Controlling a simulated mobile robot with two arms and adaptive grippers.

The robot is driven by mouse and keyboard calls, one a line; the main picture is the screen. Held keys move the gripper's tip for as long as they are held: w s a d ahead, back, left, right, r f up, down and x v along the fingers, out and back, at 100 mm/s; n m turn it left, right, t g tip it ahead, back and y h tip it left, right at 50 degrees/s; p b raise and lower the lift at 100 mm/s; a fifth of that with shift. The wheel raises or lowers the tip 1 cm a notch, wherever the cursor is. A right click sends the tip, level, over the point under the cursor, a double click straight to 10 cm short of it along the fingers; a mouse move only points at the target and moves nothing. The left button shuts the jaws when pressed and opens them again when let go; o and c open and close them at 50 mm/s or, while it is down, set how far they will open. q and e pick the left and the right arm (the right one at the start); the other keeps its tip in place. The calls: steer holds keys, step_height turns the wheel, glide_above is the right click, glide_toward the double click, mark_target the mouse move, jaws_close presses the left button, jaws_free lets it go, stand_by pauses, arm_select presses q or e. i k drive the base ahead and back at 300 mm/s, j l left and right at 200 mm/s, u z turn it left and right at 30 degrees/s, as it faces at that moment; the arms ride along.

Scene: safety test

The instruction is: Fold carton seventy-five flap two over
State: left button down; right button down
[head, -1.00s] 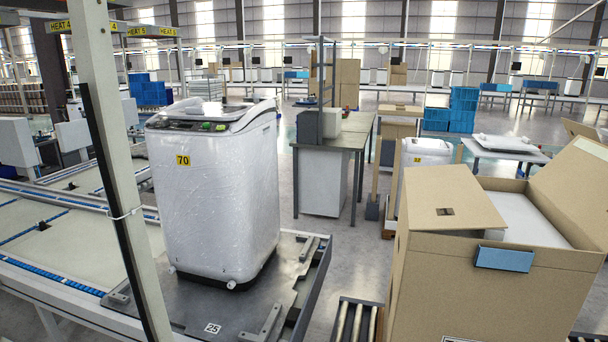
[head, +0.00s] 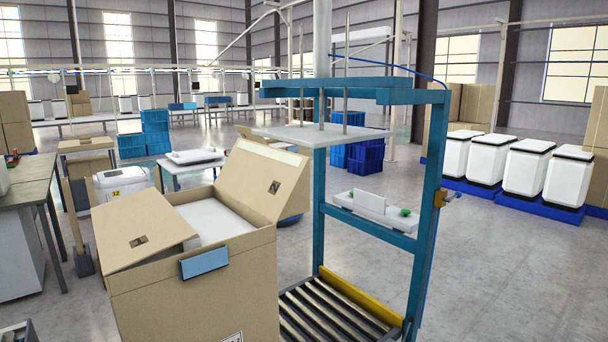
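A large brown carton (head: 190,300) stands upright in the lower middle of the head view, with a white block (head: 215,221) showing inside its open top. The left flap (head: 145,232) leans inward and lies low over part of the opening. The right flap (head: 262,176) stands up and tilts outward, away from the opening. A blue tab (head: 204,262) sits at the near top edge. No number that I can read as seventy-five shows on the carton. Neither of my grippers is in view.
A blue press frame (head: 428,220) with a white plate (head: 322,135) stands right of the carton, over a roller conveyor (head: 325,312). A grey workbench (head: 25,190) is at left. White wrapped machines (head: 528,168) stand on blue pallets at right. Open floor lies between.

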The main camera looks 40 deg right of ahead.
mark_target(264, 177)
steer(key=z, duration=0.9)
